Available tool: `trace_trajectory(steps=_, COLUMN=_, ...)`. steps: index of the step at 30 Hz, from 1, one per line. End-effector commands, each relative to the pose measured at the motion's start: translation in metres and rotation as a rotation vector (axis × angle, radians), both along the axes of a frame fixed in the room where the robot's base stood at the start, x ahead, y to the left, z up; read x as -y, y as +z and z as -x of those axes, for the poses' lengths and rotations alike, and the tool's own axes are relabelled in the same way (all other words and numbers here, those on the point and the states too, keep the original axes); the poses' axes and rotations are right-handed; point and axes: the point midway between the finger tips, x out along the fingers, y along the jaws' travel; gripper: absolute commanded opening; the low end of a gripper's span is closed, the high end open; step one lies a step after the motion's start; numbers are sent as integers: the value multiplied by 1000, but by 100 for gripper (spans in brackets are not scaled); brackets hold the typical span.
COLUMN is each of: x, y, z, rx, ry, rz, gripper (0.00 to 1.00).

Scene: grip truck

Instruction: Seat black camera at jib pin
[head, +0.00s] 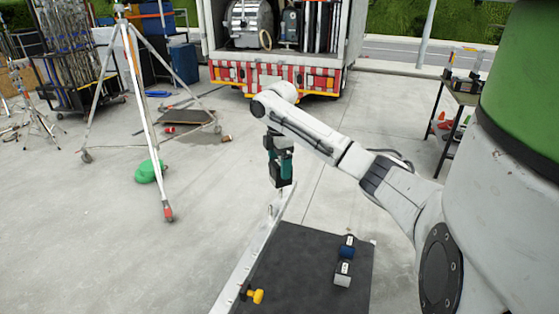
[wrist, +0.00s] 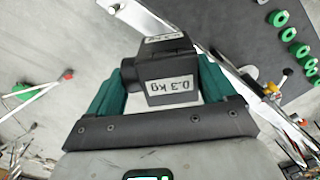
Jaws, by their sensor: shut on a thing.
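In the head view the camera (head: 281,181) hangs below the gripper, above the far end of a long silver jib beam (head: 250,259). The beam (wrist: 160,22) passes behind the camera in the wrist view. A small upright piece (head: 271,209) shows near the beam's far end; I cannot tell whether it is the jib pin, nor how large the gap is.
A dark table (head: 300,250) lies beside the beam, with a blue item (head: 347,248) and a whitish block (head: 342,275) on it. A yellow knob (head: 256,296) sits by the beam's near end. A tripod (head: 145,110) stands left; a truck (head: 275,75) is behind.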

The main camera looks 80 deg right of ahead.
Motion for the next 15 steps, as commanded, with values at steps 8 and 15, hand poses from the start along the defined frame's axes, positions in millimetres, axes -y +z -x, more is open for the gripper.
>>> trace_trajectory(steps=8, x=0, y=-14, z=0, rx=1, ry=-1, rz=1, gripper=58)
trace_trajectory(steps=15, x=0, y=-25, z=0, rx=1, ry=0, rz=1, gripper=58)
